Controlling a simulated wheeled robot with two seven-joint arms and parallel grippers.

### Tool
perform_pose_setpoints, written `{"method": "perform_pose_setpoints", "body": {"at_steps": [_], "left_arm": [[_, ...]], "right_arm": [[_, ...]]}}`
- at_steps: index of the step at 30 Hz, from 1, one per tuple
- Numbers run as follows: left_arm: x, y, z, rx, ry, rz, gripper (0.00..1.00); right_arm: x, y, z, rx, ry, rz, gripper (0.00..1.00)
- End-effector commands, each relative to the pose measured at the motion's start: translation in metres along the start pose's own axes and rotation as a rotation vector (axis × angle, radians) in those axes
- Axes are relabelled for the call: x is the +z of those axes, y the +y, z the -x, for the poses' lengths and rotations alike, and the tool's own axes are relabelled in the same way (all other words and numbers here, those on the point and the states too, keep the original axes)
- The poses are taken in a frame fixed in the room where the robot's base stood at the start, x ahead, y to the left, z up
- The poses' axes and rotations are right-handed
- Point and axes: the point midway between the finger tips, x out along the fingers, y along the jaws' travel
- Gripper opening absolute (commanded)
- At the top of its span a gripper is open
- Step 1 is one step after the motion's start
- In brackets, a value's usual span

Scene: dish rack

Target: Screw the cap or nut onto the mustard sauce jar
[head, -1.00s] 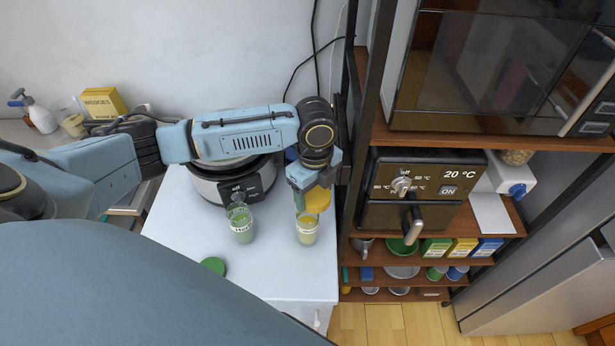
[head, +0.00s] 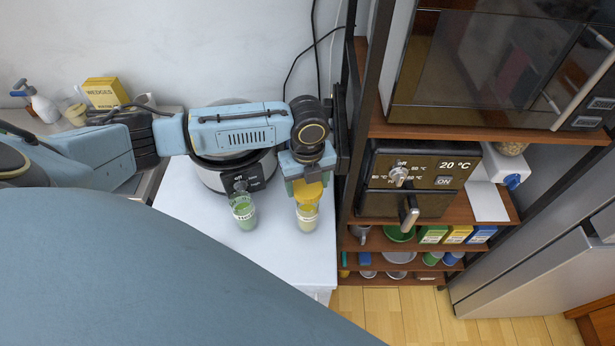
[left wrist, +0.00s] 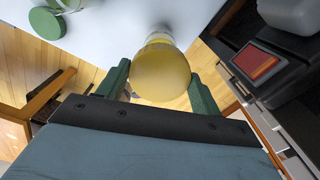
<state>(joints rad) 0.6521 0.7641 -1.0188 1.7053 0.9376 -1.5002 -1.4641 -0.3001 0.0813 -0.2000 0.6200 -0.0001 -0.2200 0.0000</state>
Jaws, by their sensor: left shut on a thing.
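The mustard sauce jar (head: 307,220) is a clear jar with yellow contents, upright near the right edge of the white table. A yellow cap (head: 308,192) is right over its mouth. My left gripper (head: 307,183) points down from above and is shut on the cap. In the left wrist view the round yellow cap (left wrist: 160,78) lies between the green fingers of my left gripper (left wrist: 160,85) and hides most of the jar (left wrist: 158,38). I cannot tell whether the cap touches the rim. My right gripper is not in view.
A green jar (head: 244,212) stands open to the left on the white table (head: 275,250). A green lid (left wrist: 43,28) lies on the table in the left wrist view. A cooker (head: 213,178) stands behind. A shelf unit (head: 355,130) rises close on the right.

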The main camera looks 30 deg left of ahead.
Motion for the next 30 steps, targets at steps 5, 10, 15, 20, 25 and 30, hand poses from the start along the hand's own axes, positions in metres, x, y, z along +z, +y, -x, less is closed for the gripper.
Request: {"method": "perform_pose_setpoints", "body": {"at_steps": [5,10,15,20,25,30], "left_arm": [[0.000,0.000,-0.020,0.001,0.001,0.000,0.38],[0.000,-0.001,-0.030,-0.002,-0.001,-0.002,0.38],[0.000,0.000,-0.032,0.000,0.000,-0.001,0.38],[-0.001,0.000,-0.038,0.001,0.000,-0.001,0.38],[-0.001,0.000,-0.039,0.000,0.000,-0.001,0.38],[-0.001,0.000,-0.039,0.000,0.000,-0.001,0.38]], "right_arm": [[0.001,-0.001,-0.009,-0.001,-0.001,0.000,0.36],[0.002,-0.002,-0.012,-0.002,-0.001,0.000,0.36],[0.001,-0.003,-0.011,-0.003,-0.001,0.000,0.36],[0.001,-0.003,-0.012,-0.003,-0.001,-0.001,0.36],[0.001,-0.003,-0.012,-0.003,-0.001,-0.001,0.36],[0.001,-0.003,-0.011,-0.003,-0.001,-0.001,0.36]]}}
